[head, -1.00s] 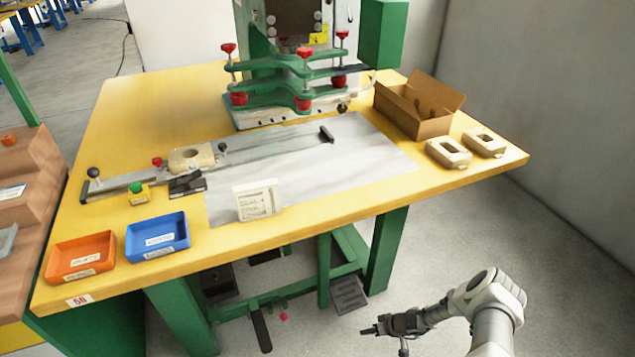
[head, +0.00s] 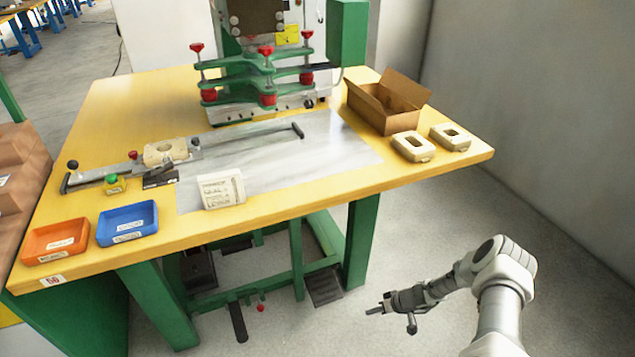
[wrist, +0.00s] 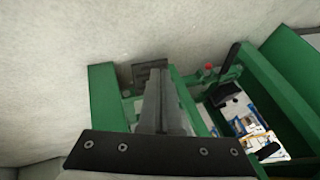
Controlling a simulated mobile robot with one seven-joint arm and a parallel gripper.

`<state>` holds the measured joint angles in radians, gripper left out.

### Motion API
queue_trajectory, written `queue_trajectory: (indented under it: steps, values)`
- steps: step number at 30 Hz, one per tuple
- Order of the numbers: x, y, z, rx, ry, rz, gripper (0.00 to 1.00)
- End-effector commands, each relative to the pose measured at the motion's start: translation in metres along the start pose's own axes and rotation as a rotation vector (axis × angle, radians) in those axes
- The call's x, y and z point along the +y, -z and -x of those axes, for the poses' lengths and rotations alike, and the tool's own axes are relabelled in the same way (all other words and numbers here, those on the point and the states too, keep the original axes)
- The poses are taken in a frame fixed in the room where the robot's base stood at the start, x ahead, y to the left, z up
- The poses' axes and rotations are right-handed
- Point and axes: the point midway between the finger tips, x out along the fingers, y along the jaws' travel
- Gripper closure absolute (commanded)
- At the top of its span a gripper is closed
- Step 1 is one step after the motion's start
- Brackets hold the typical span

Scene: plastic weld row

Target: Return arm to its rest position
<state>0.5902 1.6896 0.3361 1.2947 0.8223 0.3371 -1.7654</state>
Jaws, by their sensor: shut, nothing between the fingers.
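My gripper (head: 376,309) is at the lower right of the head view, in front of the yellow table and below its top. It points left and is apart from the table. In the wrist view, my gripper's fingers (wrist: 160,97) are together with nothing between them. Behind them are the green table frame and a dark foot pedal (wrist: 150,72).
The yellow table (head: 330,190) carries a green press (head: 262,85), an open cardboard box (head: 390,105), two beige parts (head: 413,147), a white card (head: 221,190), a blue tray (head: 127,222) and an orange tray (head: 55,242). Open floor surrounds my arm.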

Motion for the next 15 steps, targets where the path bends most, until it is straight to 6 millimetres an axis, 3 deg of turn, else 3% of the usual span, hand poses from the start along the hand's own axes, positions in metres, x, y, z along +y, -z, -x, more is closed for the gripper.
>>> queue_trajectory:
  steps: [1, 6, 15]
  values:
    - [-0.001, 0.019, 0.017, -0.002, -0.005, 0.02, 1.0]
    - [-0.014, 0.072, 0.071, -0.017, -0.014, 0.057, 1.0]
    - [-0.058, 0.146, 0.171, -0.058, -0.051, 0.101, 1.0]
